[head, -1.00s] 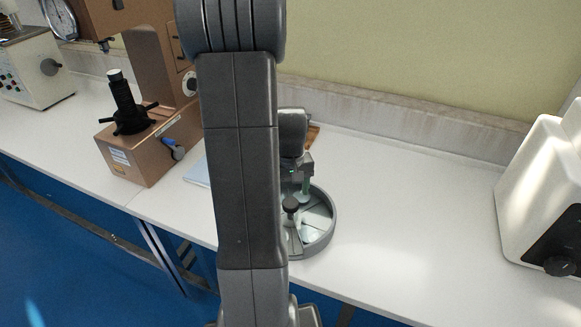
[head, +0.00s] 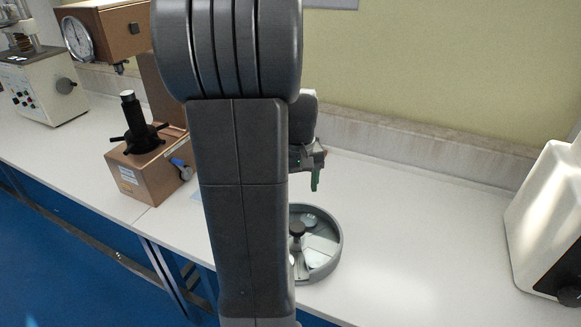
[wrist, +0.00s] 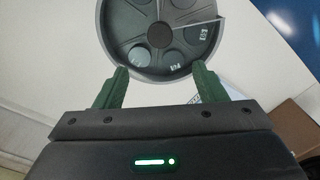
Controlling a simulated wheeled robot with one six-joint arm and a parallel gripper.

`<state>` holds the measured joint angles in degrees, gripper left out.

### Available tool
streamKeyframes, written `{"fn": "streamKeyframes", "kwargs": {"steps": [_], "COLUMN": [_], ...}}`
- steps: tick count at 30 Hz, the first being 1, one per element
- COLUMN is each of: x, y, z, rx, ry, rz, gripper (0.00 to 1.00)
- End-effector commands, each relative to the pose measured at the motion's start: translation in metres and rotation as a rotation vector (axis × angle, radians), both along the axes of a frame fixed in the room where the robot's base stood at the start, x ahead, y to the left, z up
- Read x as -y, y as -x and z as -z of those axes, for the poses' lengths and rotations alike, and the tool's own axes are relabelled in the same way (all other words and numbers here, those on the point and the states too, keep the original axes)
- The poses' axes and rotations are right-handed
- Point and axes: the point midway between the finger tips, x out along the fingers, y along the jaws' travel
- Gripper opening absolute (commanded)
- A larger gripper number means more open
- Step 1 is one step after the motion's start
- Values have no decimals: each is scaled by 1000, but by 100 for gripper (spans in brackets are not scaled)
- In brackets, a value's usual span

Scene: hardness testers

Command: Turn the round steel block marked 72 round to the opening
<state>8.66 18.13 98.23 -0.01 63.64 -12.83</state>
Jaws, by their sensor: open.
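A round grey tray (head: 338,245) stands on the white bench, partly hidden behind my arm in the head view. In the wrist view, the tray (wrist: 105,45) holds several round steel blocks around a dark central knob (wrist: 160,35). One block (wrist: 172,62) near the lower rim and another block (wrist: 198,36) at the right carry small pale marks, too small to read surely. In the head view my gripper (head: 315,180) is above the tray.
A brown hardness tester (head: 150,170) stands left, with a black spoked handle. A cream tester (head: 45,85) is farther left. A white machine (head: 550,220) stands at the right. The bench between tray and white machine is clear.

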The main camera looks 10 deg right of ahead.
Motion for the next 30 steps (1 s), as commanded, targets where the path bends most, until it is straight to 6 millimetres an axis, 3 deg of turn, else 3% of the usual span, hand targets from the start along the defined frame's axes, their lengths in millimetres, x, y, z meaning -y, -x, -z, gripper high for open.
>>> {"fn": "streamKeyframes", "kwargs": {"steps": [8, 24, 30], "x": [0, 0, 0], "y": [0, 1, 0], "z": [11, 108, 131], "rx": [-2, -5, -2], "ry": [0, -1, -1], "rz": [0, 0, 0], "gripper": [64, 64, 64]}}
